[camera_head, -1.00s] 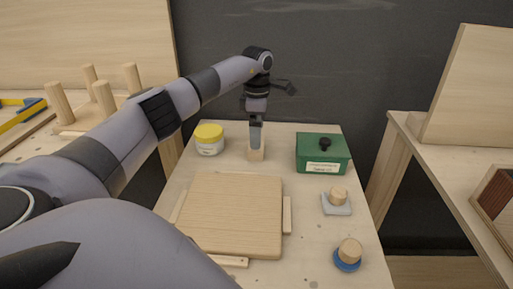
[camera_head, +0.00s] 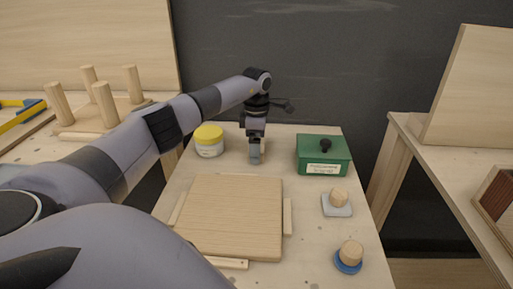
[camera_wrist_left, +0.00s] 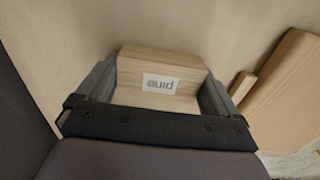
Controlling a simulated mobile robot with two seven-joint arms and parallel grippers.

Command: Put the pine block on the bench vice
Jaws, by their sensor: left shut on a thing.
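The pine block (camera_wrist_left: 160,65) is pale wood with a white "pine" label, which reads upside down in the left wrist view. My left gripper (camera_wrist_left: 157,82) is shut on it, with one finger against each side. In the head view my left gripper (camera_head: 255,155) points down at the back of the middle table, between the yellow-lidded jar and the green box. There the fingers hide most of the block, and I cannot tell whether it touches the table. I cannot make out a bench vice for certain. My right gripper is not in view.
The jar (camera_head: 209,142) stands left of the gripper, and the green box (camera_head: 323,155) with a black knob stands right. A flat wooden board (camera_head: 232,215) lies in front. Round wooden pieces stand on a grey plate (camera_head: 337,210) and a blue disc (camera_head: 347,266) at the right.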

